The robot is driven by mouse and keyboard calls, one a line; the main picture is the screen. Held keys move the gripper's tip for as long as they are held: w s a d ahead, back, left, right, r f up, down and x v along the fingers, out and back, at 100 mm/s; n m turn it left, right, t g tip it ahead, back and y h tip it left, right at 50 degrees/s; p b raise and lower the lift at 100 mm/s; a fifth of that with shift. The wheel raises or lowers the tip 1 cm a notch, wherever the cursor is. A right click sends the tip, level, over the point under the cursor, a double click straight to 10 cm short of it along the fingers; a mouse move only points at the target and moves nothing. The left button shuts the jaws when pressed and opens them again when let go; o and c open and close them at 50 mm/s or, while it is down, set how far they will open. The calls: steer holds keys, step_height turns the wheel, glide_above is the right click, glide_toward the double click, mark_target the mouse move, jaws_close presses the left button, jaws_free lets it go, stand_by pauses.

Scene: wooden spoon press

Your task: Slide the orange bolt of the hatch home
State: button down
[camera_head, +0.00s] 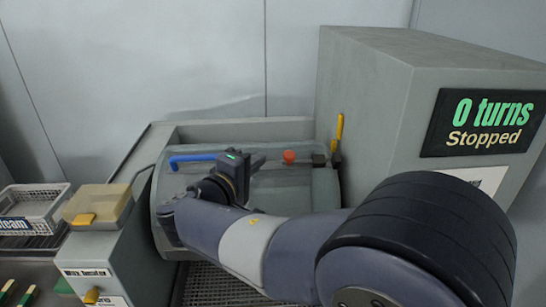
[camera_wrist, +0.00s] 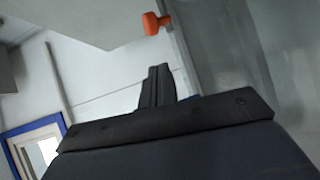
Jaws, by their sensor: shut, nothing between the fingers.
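The orange bolt knob (camera_head: 289,156) stands at the upper right of the closed, curved grey hatch (camera_head: 300,190). A thin rod runs from beside it toward a dark bracket (camera_head: 319,160) near the hatch's right end. My gripper (camera_head: 260,161) is shut and empty, just left of the knob, with a small gap in the picture. In the wrist view the orange knob (camera_wrist: 157,23) is at the top, beyond my closed fingers (camera_wrist: 157,85) and apart from them. My arm hides the lower middle of the hatch. I cannot tell how deep the bolt sits.
A blue handle (camera_head: 192,159) lies along the hatch's left side. A yellow lever (camera_head: 339,131) stands right of the hatch, by a tall grey housing (camera_head: 362,95) whose display reads "0 turns Stopped". A yellow-lidded box (camera_head: 100,205) and a white basket (camera_head: 35,203) are at left.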

mark_target(293, 158)
steer(key=shift+w+d+f+p, duration=0.1)
steer(key=shift+w+d+p, duration=0.05)
steer(key=shift+d, duration=0.8)
steer(key=shift+w+d+f+p, duration=0.1)
steer(key=shift+w+d+p, duration=0.05)
steer(key=shift+d, duration=0.75)
steer(key=shift+d, duration=0.1)
steer(key=shift+d+f+b, duration=0.1)
steer(key=shift+d+b, duration=0.2)
steer(key=shift+b, duration=0.1)
steer(key=d+b, duration=0.1)
steer(key=d, duration=0.1)
steer(key=shift+d+b, duration=0.35)
steer(key=shift+d, duration=0.05)
steer(key=shift+a, duration=0.1)
